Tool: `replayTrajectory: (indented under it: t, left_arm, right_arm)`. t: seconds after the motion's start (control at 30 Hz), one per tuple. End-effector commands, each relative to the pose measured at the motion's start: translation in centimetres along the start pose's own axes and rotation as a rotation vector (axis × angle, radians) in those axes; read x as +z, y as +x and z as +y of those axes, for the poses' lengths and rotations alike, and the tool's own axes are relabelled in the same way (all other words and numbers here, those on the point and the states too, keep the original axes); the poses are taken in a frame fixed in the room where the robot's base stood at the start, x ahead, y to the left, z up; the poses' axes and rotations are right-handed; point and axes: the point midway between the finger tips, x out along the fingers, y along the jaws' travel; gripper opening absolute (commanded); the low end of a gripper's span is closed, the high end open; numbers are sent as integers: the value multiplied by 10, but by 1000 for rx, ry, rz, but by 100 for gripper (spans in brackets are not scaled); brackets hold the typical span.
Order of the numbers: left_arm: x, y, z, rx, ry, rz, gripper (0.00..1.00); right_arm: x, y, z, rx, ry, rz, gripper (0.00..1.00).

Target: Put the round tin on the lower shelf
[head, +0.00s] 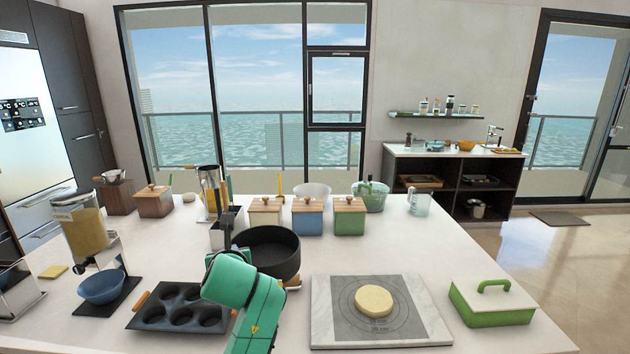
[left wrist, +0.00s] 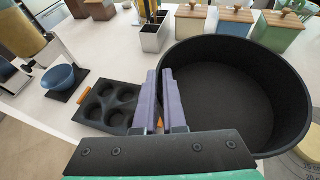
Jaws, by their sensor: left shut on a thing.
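The round tin (head: 284,262) is black, deep and empty, at the middle of the white counter in the head view. It fills the right half of the left wrist view (left wrist: 235,95). My left gripper (left wrist: 172,88) is shut on the tin's near-left wall, with its fingers at the rim. In the head view the green arm hides part of the tin's near-left side and much of the gripper. The tin looks about level; I cannot tell whether it touches the counter. I see no oven shelf clearly. My right gripper is out of view.
A muffin tray (head: 180,308) lies left of the tin. Lidded boxes (head: 307,219) stand behind it. A board with dough (head: 335,325) and a green lidded dish (head: 490,304) are to the right. An appliance with a display (head: 22,150) stands at far left.

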Motion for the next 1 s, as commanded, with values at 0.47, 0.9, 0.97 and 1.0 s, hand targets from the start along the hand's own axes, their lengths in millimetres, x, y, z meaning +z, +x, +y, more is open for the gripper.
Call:
replayTrajectory:
  t: [0.47, 0.9, 0.97, 1.0]
  left_arm:
    - [-79, -42, 17, -80, 38, 2, 0]
    - [-217, -116, 46, -228, 101, 7, 0]
    - [-231, -124, 49, -241, 105, 5, 0]
    - [-241, -130, 51, -255, 111, 6, 0]
  right_arm:
    - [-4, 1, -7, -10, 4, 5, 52]
    - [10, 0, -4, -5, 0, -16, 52]
    - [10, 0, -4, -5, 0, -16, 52]
    - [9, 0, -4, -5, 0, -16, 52]
